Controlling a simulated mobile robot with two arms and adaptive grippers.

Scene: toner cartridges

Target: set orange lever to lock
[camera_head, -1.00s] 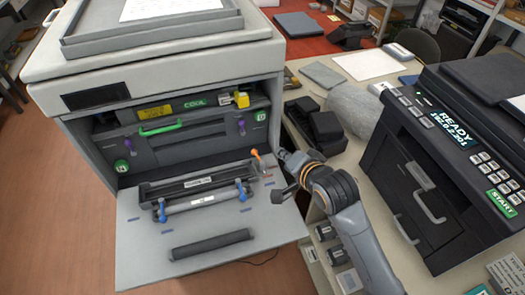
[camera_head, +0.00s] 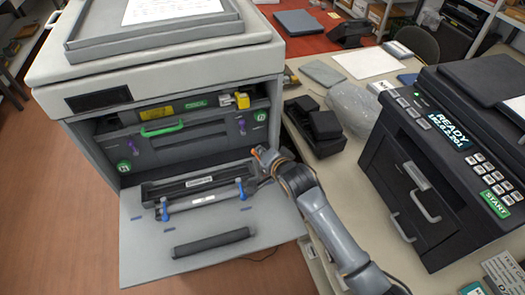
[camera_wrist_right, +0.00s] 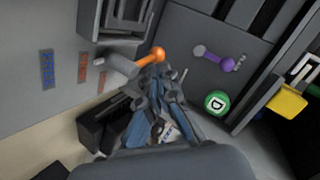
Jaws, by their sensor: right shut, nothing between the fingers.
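The orange lever (camera_head: 253,152) is at the right side of the open copier bay, mostly hidden behind my right gripper in the head view. In the right wrist view its orange handle with a round knob (camera_wrist_right: 149,58) sticks out from a grey hub. My right gripper (camera_head: 262,161) is at the lever. In the wrist view the right gripper's fingers (camera_wrist_right: 153,78) are closed together, with their tips close beside the orange handle; I cannot tell whether they touch. Blue and orange labels (camera_wrist_right: 83,63) are on the panel beside the hub. My left gripper is not in view.
The folded-down panel (camera_head: 140,250) carries a roller with blue end pieces (camera_head: 205,201) and a dark bar (camera_head: 211,242). A purple lever (camera_wrist_right: 215,58) and a green round label (camera_wrist_right: 215,102) are near the gripper. A black printer (camera_head: 430,180) stands right.

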